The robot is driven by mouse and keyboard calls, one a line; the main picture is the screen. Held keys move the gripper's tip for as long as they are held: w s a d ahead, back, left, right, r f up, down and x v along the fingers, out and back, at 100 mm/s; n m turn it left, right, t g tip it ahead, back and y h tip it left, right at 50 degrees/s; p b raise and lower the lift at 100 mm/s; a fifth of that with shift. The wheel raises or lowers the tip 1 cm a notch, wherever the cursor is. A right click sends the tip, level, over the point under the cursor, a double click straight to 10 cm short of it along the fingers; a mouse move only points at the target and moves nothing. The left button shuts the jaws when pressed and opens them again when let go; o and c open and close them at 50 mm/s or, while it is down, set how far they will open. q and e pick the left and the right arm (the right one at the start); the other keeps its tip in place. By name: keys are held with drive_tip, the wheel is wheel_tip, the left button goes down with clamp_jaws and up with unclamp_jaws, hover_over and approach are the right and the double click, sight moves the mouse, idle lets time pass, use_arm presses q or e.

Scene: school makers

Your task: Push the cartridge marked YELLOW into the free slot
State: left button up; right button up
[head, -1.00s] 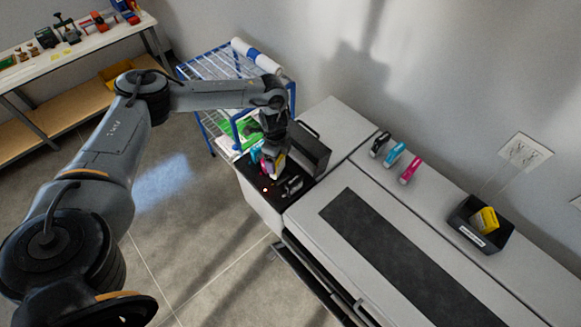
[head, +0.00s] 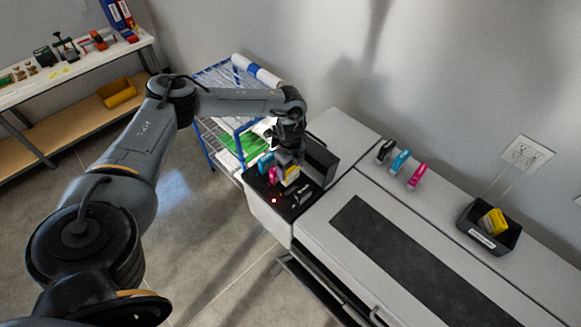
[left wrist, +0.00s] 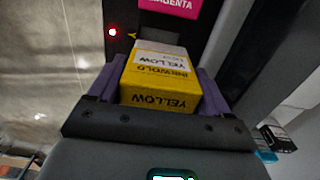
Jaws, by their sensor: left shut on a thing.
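My left gripper (head: 289,158) is shut on the yellow cartridge (left wrist: 160,75), which has YELLOW and INKWOLD printed on it. The purple fingers sit on either side of it in the left wrist view. In the head view the yellow cartridge (head: 292,176) is at the printer's dark ink bay (head: 290,208), beside a magenta cartridge (head: 272,175) and a cyan cartridge (head: 265,163). The magenta label (left wrist: 172,5) shows beyond it in the wrist view. The slot is hidden by the cartridge; I cannot tell how deep it sits. My right gripper is not in view.
A red light (head: 274,200) glows on the bay. The raised bay cover (head: 321,160) stands close to the gripper. Black, cyan (head: 400,160) and magenta cartridges lie on the printer top. A black bin (head: 486,240) holds a yellow item. A blue wire rack (head: 215,78) stands behind.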

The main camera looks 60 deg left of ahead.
sight(291, 179)
use_arm(q)
drive_tip(key=shift+f+b, duration=2.05)
drive_tip(key=shift+f, duration=0.2)
drive_tip(key=shift+f+b, duration=0.4)
drive_tip(key=shift+f, duration=0.9)
drive_tip(key=o, duration=1.1)
